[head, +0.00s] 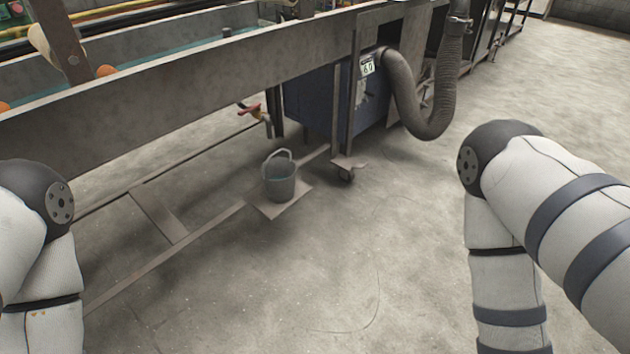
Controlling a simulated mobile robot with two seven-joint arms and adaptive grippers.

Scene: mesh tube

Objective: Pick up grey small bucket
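A small grey bucket (280,188) stands upright on a flat metal plate (285,207) low on the frame under the long metal trough, near the middle of the head view. Its handle is raised above the rim. Parts of my two arms show at the left and right edges of the view, both well apart from the bucket. Neither of my grippers is in view.
A long metal trough (190,85) runs above and behind the bucket. A red-handled tap (250,110) is just above it. A dark blue cabinet (318,102) and a thick grey hose (425,118) stand behind to the right. The concrete floor (340,260) in front is clear.

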